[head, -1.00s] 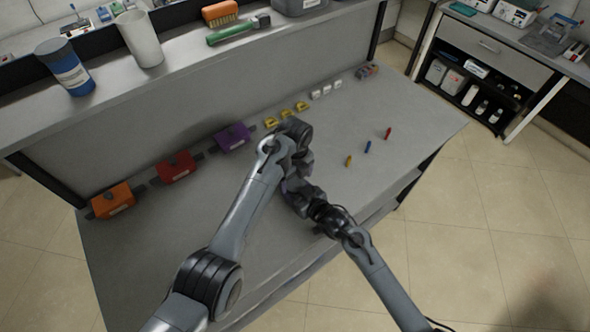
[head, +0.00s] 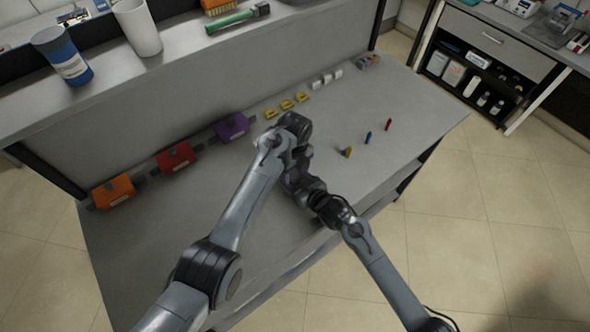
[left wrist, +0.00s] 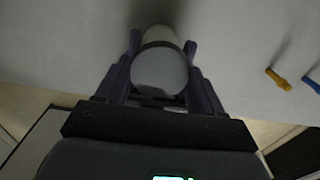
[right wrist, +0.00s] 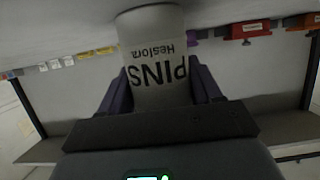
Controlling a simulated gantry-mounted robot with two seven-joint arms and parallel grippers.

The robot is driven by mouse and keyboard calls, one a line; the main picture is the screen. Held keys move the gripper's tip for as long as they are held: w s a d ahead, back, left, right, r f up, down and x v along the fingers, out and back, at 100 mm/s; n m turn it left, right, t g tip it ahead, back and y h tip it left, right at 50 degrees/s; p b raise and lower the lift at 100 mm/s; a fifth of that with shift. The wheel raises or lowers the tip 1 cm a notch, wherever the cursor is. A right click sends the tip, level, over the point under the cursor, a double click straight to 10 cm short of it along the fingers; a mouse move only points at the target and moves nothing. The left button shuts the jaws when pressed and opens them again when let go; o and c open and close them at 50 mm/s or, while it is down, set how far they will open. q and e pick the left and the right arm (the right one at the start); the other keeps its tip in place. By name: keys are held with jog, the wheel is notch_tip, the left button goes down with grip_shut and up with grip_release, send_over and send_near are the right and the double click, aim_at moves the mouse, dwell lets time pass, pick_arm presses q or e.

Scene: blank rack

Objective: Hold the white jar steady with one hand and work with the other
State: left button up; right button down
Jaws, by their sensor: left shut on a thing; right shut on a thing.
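The white jar shows in the right wrist view (right wrist: 158,60) with upside-down lettering "PINS" and "Heslon" on its label. My right gripper (right wrist: 160,88) is shut on it, one finger on each side. In the left wrist view a pale round-ended body with a dark band (left wrist: 160,68), seemingly the same jar, sits between the fingers of my left gripper (left wrist: 161,65), which is shut on it. In the head view my arms hide the jar, and the two grippers (head: 293,168) are close together over the bench. I cannot tell which part of the jar each gripper grips.
Orange (head: 113,191), red (head: 176,158) and purple (head: 231,126) boxes line the back, beside yellow and white items. The front left is clear.

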pick_arm(q)
jog(key=n, duration=0.3)
jog(key=o, duration=1.2)
jog(key=shift+c, duration=0.2)
jog(key=shift+r, duration=2.35)
jog(key=shift+c, duration=0.4)
jog(key=shift+r+m, duration=1.4)
jog(key=shift+r, duration=0.05)
jog(key=shift+f, duration=3.8)
